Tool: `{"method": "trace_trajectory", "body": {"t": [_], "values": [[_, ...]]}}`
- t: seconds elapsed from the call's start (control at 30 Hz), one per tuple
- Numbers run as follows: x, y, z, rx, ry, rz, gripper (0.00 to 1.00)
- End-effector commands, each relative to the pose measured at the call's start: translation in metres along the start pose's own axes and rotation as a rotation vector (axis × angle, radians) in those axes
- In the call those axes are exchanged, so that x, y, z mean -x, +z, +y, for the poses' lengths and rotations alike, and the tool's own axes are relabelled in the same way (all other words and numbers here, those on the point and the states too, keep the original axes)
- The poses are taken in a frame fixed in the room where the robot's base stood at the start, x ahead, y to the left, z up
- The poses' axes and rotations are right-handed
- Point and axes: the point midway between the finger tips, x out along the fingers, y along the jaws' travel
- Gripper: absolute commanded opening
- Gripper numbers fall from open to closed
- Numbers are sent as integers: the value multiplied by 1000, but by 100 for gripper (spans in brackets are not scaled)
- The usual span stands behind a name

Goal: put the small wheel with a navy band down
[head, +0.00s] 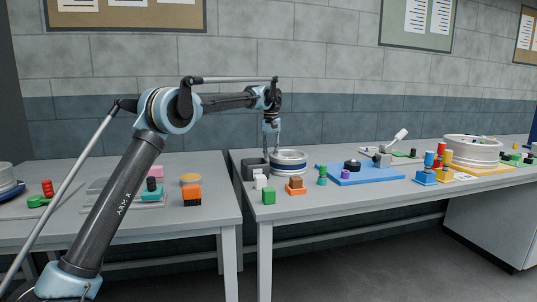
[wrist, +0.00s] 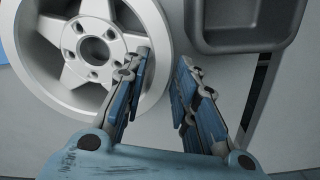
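The small wheel with a navy band (head: 288,163) lies flat at the left end of the right-hand table. In the wrist view its silver spoked face (wrist: 75,75) fills the upper left; the band does not show there. My gripper (head: 271,147) points down at the wheel's left edge. In the wrist view my gripper (wrist: 166,57) has its fingers apart, one over the rim's inner side and one outside it. A gap shows between the outer finger and the rim. Whether the inner finger touches the rim cannot be told.
A dark tray (wrist: 240,40) stands close beside the wheel. White (head: 261,181), green (head: 268,196) and orange-brown blocks (head: 296,187) sit in front. A blue board (head: 372,174) lies to the right. A gap separates the two tables.

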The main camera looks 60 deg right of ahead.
Motion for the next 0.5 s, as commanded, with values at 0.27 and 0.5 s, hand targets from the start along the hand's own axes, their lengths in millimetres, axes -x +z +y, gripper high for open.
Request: {"method": "trace_trajectory", "body": {"t": [0.27, 0.5], "values": [[41, 0, 0, 0, 0, 0, 26], [78, 0, 0, 0, 0, 0, 26]]}}
